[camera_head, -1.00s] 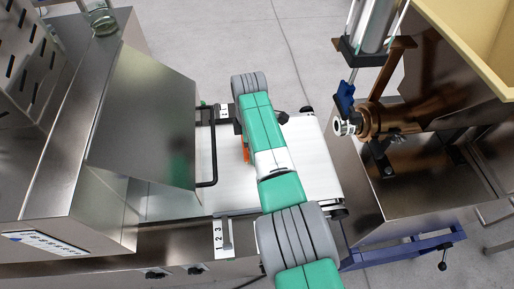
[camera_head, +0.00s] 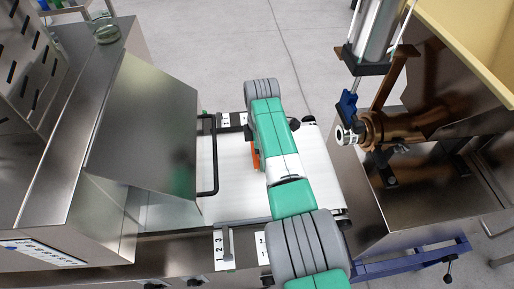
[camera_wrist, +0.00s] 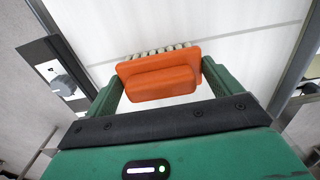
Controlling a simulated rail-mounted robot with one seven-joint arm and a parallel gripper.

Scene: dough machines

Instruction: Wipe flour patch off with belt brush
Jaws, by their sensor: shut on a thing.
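My gripper (camera_wrist: 160,85) is shut on an orange brush (camera_wrist: 158,76) with pale bristles, held between its two green fingers in the wrist view. In the head view a sliver of the orange brush (camera_head: 255,160) shows beside my arm, over the white conveyor belt (camera_head: 232,185). The belt also fills the upper part of the wrist view (camera_wrist: 230,30). The bristles point away from my gripper toward the belt; I cannot tell whether they touch it. I cannot make out a flour patch on the white belt; my arm hides part of it.
A black bar frame (camera_head: 214,160) and a steel hood (camera_head: 140,130) stand at the belt's left. A machine with a brown nozzle (camera_head: 385,130) stands at the right. Metal rails with numbered plates (camera_head: 220,246) edge the belt. A glass jar (camera_head: 106,30) sits upper left.

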